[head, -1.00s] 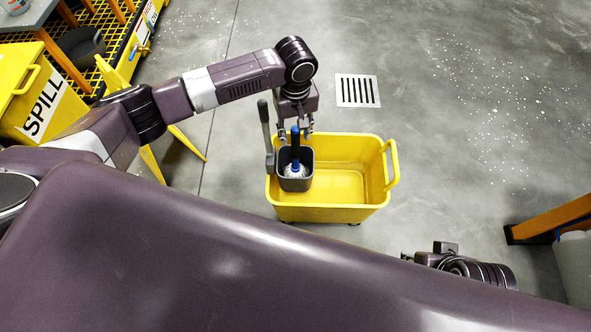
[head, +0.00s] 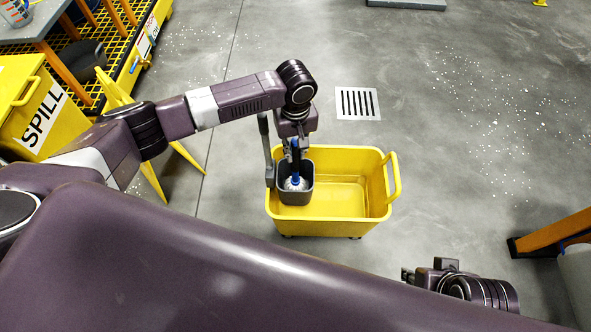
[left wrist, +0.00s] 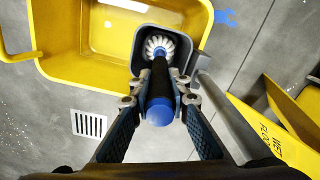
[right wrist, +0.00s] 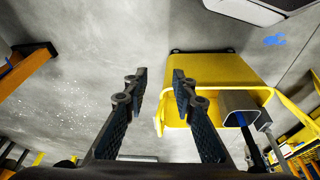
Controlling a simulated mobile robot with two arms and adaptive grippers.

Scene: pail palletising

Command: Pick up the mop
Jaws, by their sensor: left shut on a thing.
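The mop has a blue and black handle (left wrist: 159,95) and a white head (left wrist: 160,45). It stands in a grey wringer (head: 297,196) at the left end of the yellow bucket (head: 345,215). In the head view the mop (head: 295,183) looks upright, with its head inside the wringer. My left gripper (head: 295,148) is above the wringer. In the left wrist view, its fingers (left wrist: 159,100) are shut on the handle from both sides. My right gripper (right wrist: 155,90) is open and empty, apart from the bucket. In the head view it shows at the lower right (head: 408,274).
A grey wringer lever (head: 265,140) rises close beside my left gripper. A yellow spill bin (head: 30,100) and a yellow folding sign (head: 178,150) stand at left. A floor drain (head: 358,103) lies beyond the bucket. The floor to the right is mostly clear.

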